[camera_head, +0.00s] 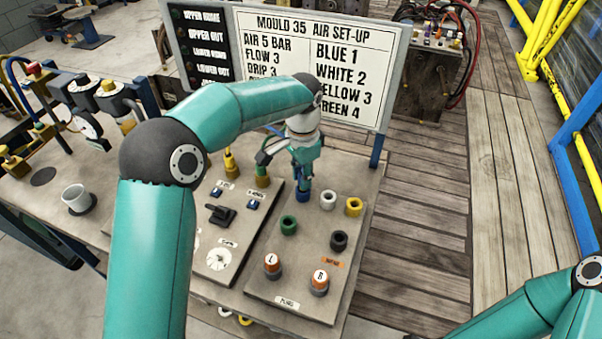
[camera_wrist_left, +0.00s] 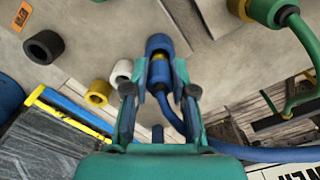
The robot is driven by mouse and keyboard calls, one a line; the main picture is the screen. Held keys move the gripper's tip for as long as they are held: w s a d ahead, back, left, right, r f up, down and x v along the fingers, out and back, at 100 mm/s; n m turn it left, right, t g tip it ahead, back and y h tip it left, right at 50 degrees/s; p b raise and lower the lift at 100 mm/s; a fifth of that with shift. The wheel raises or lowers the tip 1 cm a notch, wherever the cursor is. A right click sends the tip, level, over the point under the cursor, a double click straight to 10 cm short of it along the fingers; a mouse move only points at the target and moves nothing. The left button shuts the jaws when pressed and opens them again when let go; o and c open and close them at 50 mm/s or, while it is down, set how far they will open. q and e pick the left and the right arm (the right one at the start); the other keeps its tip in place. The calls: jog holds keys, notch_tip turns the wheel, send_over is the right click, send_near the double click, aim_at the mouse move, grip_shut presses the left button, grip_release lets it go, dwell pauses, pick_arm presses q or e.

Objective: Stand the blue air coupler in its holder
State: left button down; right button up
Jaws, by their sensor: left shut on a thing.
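My left gripper (camera_head: 303,175) is shut on the blue air coupler (camera_wrist_left: 160,72), low over the grey panel. The coupler's blue hose (camera_wrist_left: 225,150) runs off to the lower right in the wrist view. The blue ring-shaped holder (camera_wrist_left: 159,43) is directly at the coupler's end, with a brass part showing between them. I cannot tell how deep the coupler sits. In the head view the blue holder (camera_head: 303,196) shows just under the fingertips, and the gripper hides most of the coupler. My right gripper is out of view; only its arm shows at lower right.
Green (camera_head: 288,225), white (camera_head: 328,201), yellow (camera_head: 353,207) and black (camera_head: 339,241) holders stand close by on the panel. A green coupler (camera_wrist_left: 268,10) with its hose is near the left gripper.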

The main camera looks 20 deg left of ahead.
pick_arm(q)
jog(key=shift+f+b, duration=0.3)
jog(key=shift+f, duration=0.4)
dwell(0.5)
jog(key=shift+c, duration=2.4)
grip_release()
jog(key=shift+r, duration=0.1)
jog(key=shift+r+p, duration=3.35)
jog(key=shift+r, duration=0.4)
jog(key=shift+f, duration=0.1)
